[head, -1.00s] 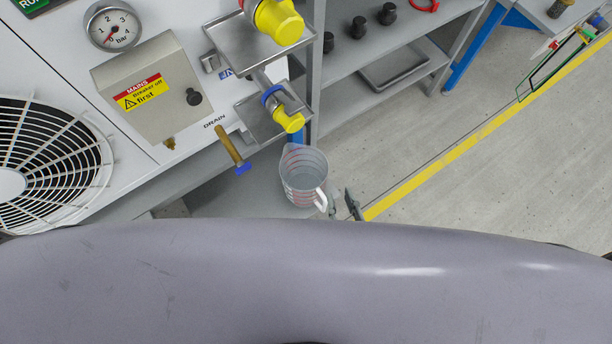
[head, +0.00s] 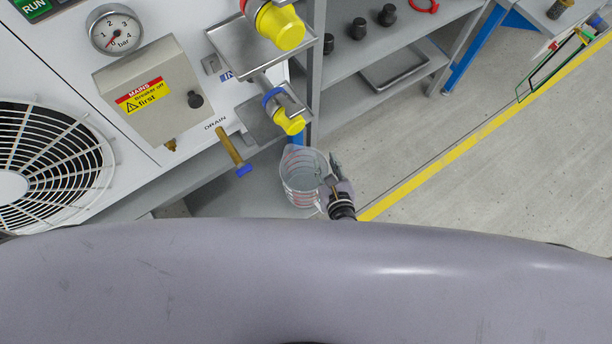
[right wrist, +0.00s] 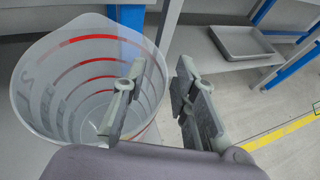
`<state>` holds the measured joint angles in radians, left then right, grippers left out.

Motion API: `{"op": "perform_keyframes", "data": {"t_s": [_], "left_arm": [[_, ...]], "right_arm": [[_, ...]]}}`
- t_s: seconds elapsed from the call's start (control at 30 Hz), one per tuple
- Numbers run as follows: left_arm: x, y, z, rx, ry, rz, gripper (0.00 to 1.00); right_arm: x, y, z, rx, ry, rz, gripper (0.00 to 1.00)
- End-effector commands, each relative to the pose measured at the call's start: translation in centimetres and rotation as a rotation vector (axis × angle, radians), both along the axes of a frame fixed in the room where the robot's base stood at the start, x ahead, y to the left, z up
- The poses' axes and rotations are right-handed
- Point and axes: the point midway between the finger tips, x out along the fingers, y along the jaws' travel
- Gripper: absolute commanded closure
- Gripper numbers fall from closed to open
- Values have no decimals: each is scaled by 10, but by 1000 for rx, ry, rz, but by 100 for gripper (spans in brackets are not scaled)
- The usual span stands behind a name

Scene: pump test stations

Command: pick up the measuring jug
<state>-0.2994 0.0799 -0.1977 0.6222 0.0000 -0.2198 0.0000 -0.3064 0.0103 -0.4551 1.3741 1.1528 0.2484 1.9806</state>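The measuring jug (head: 298,180) is clear grey with red scale marks and stands upright on a grey shelf below the drain valve. In the right wrist view the jug (right wrist: 75,80) fills the left side, and its inside looks empty. My right gripper (head: 331,172) is at the jug's right side, covering most of its handle. In the right wrist view my right gripper (right wrist: 160,90) is open. One finger overlaps the jug's near wall and the other is outside, to the right. I cannot tell whether a finger touches the jug. My left gripper is not in view.
A steel tray (head: 395,70) lies on the rack to the right. Open floor with a yellow line (head: 420,178) lies right of the jug.

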Motion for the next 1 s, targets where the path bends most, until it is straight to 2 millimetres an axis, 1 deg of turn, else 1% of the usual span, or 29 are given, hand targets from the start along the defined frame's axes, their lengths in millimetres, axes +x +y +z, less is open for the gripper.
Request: {"op": "perform_keyframes", "data": {"t_s": [0.2, 0.23, 0.6, 1.0], "left_arm": [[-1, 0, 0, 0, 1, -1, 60], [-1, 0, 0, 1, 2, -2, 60], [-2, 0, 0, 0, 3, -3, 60], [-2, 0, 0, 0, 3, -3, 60]], "right_arm": [[1, 0, 0, 0, 0, 0, 74], [1, 0, 0, 0, 0, 0, 75], [0, 0, 0, -1, 0, 0, 100], [0, 0, -1, -1, 1, 0, 100]]}}
